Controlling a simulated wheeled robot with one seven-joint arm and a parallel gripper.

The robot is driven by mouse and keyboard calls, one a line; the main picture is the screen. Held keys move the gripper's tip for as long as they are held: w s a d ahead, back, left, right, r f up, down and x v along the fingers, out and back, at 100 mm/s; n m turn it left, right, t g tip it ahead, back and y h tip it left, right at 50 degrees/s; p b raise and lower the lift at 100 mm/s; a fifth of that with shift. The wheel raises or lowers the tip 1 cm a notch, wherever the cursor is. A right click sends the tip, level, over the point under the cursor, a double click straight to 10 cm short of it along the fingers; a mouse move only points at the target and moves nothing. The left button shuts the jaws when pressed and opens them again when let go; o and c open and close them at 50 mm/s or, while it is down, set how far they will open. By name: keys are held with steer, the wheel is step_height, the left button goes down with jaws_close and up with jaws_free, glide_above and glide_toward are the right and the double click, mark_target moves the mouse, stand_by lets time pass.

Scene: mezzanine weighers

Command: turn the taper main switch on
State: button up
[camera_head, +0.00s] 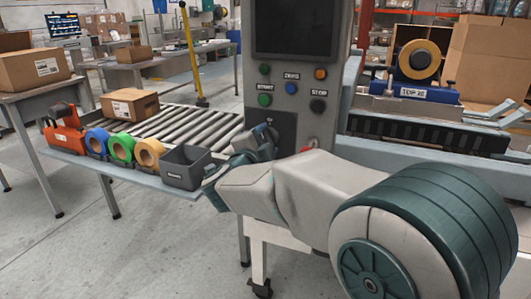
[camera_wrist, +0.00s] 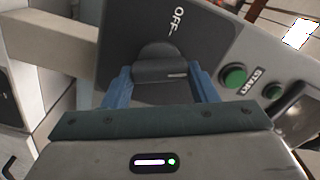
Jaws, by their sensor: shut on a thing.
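The main switch is a dark rotary knob (camera_wrist: 158,65) with a bar handle, on a dark square plate (camera_wrist: 213,48) in the wrist view. The word OFF is printed on the plate above the knob. A short pale mark shows near the right end of the handle. My gripper (camera_wrist: 159,73) has its two blue fingers on either side of the handle and is shut on it. In the head view my gripper (camera_head: 264,132) is at the lower left of the grey control panel (camera_head: 288,125), hiding most of the switch.
A green START button (camera_wrist: 233,76) is close to the right finger. A grey bin (camera_head: 186,168) and tape rolls stand on a shelf at left.

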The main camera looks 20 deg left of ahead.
steer(key=m+b, duration=0.2)
steer(key=m, duration=0.1)
steer(key=m+b, duration=0.1)
steer(key=b, duration=0.1)
steer(key=shift+f+m, duration=0.25)
steer(key=shift+m, duration=0.15)
stand_by(0.3)
steer(key=o, duration=1)
steer(key=shift+r, duration=0.1)
steer(key=shift+s, duration=0.1)
steer(key=s, duration=0.4)
steer(key=s+p, duration=0.1)
steer(key=s, duration=0.4)
steer(key=s+a+p, duration=0.1)
steer(key=s, duration=0.3)
steer(key=shift+s, duration=0.35)
